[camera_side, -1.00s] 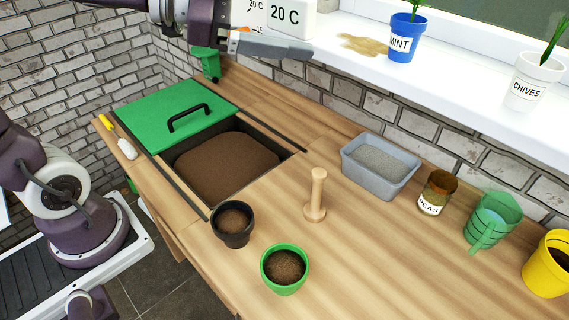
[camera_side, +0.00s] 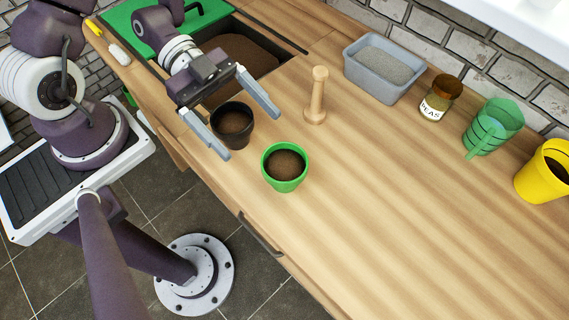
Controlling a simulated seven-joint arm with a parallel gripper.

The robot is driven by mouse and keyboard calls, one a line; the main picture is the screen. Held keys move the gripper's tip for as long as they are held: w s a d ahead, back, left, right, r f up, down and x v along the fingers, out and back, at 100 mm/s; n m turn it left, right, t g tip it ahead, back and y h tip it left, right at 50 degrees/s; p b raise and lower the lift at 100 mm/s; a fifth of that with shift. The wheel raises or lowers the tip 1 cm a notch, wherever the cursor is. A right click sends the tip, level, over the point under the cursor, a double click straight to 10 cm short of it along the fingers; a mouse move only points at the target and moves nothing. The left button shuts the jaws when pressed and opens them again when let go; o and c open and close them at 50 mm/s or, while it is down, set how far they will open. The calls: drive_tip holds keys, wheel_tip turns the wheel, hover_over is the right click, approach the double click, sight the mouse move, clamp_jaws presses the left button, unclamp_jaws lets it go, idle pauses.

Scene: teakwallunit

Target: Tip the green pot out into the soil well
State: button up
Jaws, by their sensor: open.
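The green pot (camera_side: 285,167) stands upright on the wooden bench, with dark soil inside it. The soil well (camera_side: 243,53) is sunk in the bench at the upper left, with brown soil in it; my arm hides part of it. My gripper (camera_side: 252,132) is open, its two grey fingers spread wide and empty. It is up and to the left of the green pot, above and around the black pot's area in the picture. I cannot tell its exact height.
A black pot (camera_side: 232,125) with soil stands between the well and the green pot. A wooden tamper (camera_side: 316,96) stands behind. A grey tub (camera_side: 384,69), a PEAS jar (camera_side: 440,98), a green cup (camera_side: 492,126) and a yellow pot (camera_side: 545,171) line the back. The front right bench is clear.

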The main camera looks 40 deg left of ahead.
drive_tip(key=shift+f, duration=0.8)
drive_tip(key=shift+d+f, duration=0.2)
drive_tip(key=shift+f, duration=0.1)
hover_over(279, 174)
drive_tip(key=shift+f, duration=0.7)
drive_tip(key=c, duration=1.5)
